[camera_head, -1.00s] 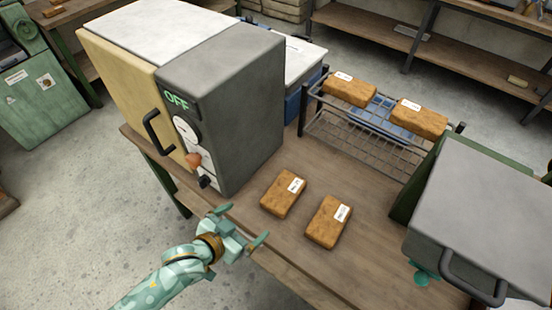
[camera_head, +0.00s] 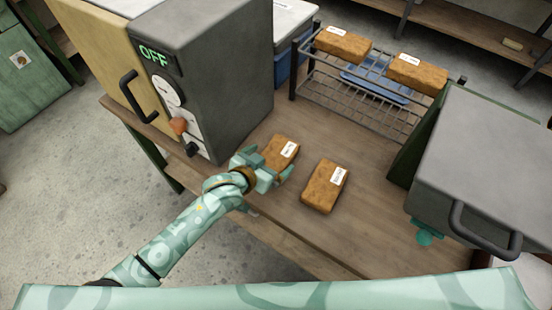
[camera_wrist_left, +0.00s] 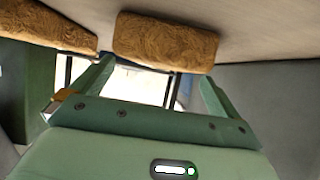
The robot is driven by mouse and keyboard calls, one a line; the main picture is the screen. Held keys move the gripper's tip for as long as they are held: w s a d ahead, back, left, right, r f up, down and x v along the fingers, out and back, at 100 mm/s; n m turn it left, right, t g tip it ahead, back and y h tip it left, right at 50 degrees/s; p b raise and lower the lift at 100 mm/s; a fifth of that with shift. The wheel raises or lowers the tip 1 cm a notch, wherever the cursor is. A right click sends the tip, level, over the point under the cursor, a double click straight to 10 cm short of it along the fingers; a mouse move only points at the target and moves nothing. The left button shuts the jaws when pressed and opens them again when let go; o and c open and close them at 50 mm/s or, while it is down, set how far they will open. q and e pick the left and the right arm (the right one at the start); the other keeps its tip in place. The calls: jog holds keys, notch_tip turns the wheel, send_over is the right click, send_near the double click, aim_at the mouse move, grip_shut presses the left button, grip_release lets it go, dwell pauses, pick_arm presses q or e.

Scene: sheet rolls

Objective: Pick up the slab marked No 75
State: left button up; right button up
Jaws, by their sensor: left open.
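Several brown slabs with white labels are in the head view; the print is too small to read, so I cannot tell which is No 75. The left table slab (camera_head: 281,152) and the right table slab (camera_head: 324,187) lie flat on the table. The left rack slab (camera_head: 342,44) and the right rack slab (camera_head: 416,74) rest on the wire rack. My left gripper (camera_head: 264,163) is open at the near end of the left table slab, partly covering it. In the left wrist view a slab (camera_wrist_left: 165,42) lies just beyond the open fingertips (camera_wrist_left: 157,70). My right gripper is not seen.
A grey oven-like machine (camera_head: 215,75) reading OFF stands left of the table slabs. A grey metal box (camera_head: 480,160) with a handle stands right. Bare table (camera_head: 365,225) lies between.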

aim_at(276, 159)
pick_arm(q)
jog(key=x, duration=0.2)
jog(key=shift+w+d+f+b, duration=0.2)
jog(key=shift+w+d+b, duration=0.05)
jog(key=shift+b, duration=0.15)
jog(key=c, duration=1)
jog(key=shift+r, duration=0.1)
jog(key=shift+c, duration=1.3)
jog(key=shift+r, duration=0.1)
